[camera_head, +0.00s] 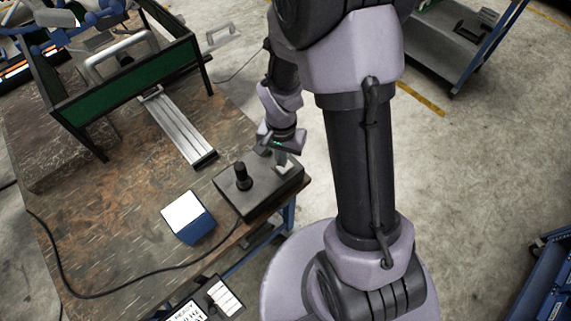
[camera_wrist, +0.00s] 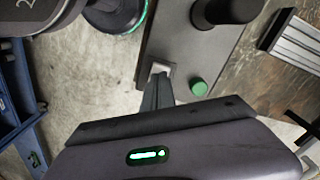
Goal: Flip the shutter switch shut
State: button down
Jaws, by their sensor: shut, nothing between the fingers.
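A dark grey control box (camera_head: 262,197) sits at the right edge of the wooden table, with a black joystick (camera_head: 242,176) on top. The wrist view shows the box (camera_wrist: 185,48), the joystick knob (camera_wrist: 228,12), a round green button (camera_wrist: 199,88) and a small light grey square piece, which looks like the switch (camera_wrist: 160,68). My gripper (camera_head: 282,160) is above the box's far right end. In the wrist view my gripper (camera_wrist: 157,82) is shut and empty, its tips right at the switch. I cannot tell whether they touch, and the tips partly hide the switch and its position.
A blue-sided block with a white top (camera_head: 187,217) stands left of the box. A metal rail (camera_head: 180,125) and a green-panelled frame (camera_head: 125,82) stand behind. A black cable (camera_head: 130,290) crosses the table. A blue cart (camera_head: 465,40) stands apart on the floor.

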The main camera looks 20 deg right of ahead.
jog(key=shift+f+b, duration=1.05)
jog(key=shift+f, duration=0.15)
dwell(0.3)
jog(key=shift+r, duration=0.1)
notch_tip(320, 180, up, 7)
jog(key=p, duration=0.5)
jog(key=s+a+r+n+t+y+b, duration=0.1)
jog(key=s+a+r+n+t+b, duration=0.1)
jog(key=s+r, duration=0.4)
jog(key=s+a+r+n+t+y+b, duration=0.1)
jog(key=s+a+r+n+t+b, duration=0.1)
jog(key=s+r+b, duration=0.4)
notch_tip(320, 180, up, 4)
jog(key=shift+a+f+t+b, duration=0.1)
jog(key=shift+a+t+b, duration=0.6)
jog(key=shift+a+t, duration=0.3)
